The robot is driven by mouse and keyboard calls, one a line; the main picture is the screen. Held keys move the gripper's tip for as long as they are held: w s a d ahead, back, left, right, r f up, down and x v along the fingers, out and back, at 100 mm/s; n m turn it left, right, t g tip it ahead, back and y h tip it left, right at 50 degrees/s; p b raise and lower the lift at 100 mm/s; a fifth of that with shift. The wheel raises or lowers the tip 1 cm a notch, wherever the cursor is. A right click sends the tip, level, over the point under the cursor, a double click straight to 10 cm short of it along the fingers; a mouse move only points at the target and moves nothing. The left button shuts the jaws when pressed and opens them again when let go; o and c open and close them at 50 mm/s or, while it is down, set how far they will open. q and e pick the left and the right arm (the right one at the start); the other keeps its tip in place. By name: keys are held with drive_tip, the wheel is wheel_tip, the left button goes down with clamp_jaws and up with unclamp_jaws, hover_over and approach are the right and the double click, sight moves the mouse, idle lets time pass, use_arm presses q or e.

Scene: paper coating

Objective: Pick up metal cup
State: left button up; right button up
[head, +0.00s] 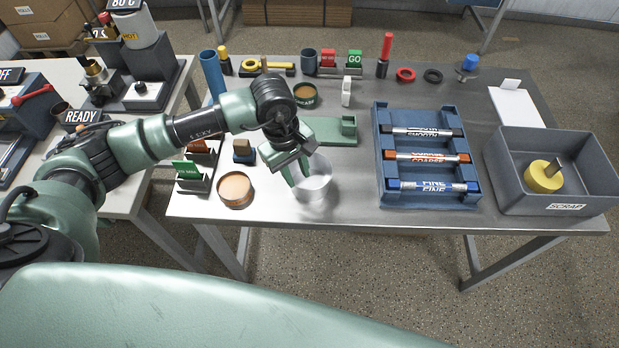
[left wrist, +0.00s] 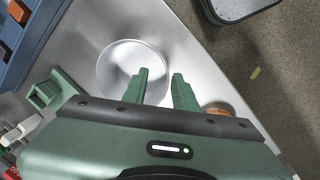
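The metal cup (head: 317,181) is a shiny, round, open-topped vessel near the front edge of the steel table. It also shows as a pale round opening in the left wrist view (left wrist: 118,68). My left gripper (head: 298,178) is at the cup's left side, pointing down. In the left wrist view its two fingers (left wrist: 160,76) are apart, one over the cup's near side and the other just outside the rim. I cannot tell whether the fingers reach below the rim or touch the wall. My right gripper is not in view.
An orange-topped round container (head: 235,188) stands left of the cup. A green block fixture (head: 335,131) lies behind it. A blue rack (head: 428,197) with several labelled rods is to the right, then a grey scrap bin (head: 515,190). Steel table between cup and rack is clear.

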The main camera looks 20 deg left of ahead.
sight(294, 193)
use_arm(q)
drive_tip(key=shift+y, duration=0.5)
drive_tip(key=f+p, duration=0.1)
drive_tip(key=f, duration=0.1)
drive_tip(key=a+f+p, duration=0.1)
drive_tip(key=f, duration=0.1)
drive_tip(key=f+p, duration=0.2)
drive_tip(key=f, duration=0.1)
drive_tip(key=shift+w+a, duration=0.25)
drive_tip(key=shift+f, duration=0.35)
clamp_jaws()
drive_tip(key=shift+w, duration=0.1)
